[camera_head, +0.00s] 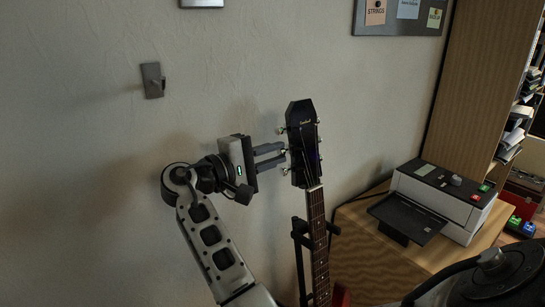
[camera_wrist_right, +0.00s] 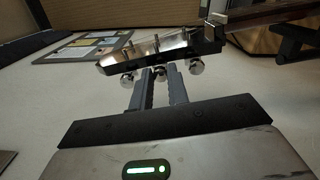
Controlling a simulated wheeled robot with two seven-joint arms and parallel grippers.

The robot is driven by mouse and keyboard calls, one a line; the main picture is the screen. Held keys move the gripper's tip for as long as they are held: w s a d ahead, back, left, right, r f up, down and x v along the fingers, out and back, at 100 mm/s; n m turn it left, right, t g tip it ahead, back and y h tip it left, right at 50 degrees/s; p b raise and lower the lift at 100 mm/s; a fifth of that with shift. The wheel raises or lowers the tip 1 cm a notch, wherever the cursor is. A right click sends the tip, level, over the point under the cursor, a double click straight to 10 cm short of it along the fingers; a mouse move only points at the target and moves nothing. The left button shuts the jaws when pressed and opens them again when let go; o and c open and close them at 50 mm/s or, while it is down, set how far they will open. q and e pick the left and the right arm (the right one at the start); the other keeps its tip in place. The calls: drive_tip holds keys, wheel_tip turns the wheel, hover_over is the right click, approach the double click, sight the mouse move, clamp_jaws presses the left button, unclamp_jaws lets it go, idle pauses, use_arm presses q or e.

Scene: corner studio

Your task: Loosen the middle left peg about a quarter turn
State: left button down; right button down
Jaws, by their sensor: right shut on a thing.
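The guitar has a dark headstock (camera_head: 303,145) and stands upright with its neck (camera_head: 318,235) below. Pegs stick out on both sides of the headstock. My right gripper (camera_head: 284,153) is at the left side of the headstock, its two fingers pointing right and shut on the middle left peg. In the right wrist view, the middle peg (camera_wrist_right: 160,73) sits between the fingertips, mostly hidden by them. The other two left pegs (camera_wrist_right: 128,80) (camera_wrist_right: 196,67) show outside the fingers, one on each side. My left gripper is not in view.
A black stand (camera_head: 299,229) holds the guitar near the pale wall. A white printer (camera_head: 437,203) sits on a wooden cabinet (camera_head: 360,225) at the right.

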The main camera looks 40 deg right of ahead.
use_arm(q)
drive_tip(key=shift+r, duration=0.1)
use_arm(e)
drive_tip(key=c, duration=1.3)
unclamp_jaws()
drive_tip(key=shift+c, duration=0.2)
drive_tip(key=shift+a, duration=0.15)
drive_tip(key=shift+w+a+f, duration=0.1)
drive_tip(key=shift+a, duration=0.25)
use_arm(q)
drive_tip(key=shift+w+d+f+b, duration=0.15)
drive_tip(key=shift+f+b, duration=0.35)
drive_tip(key=shift+b, duration=0.75)
use_arm(e)
drive_tip(key=w+a, duration=0.1)
drive_tip(key=a, duration=1.4)
drive_tip(key=shift+w, duration=0.3)
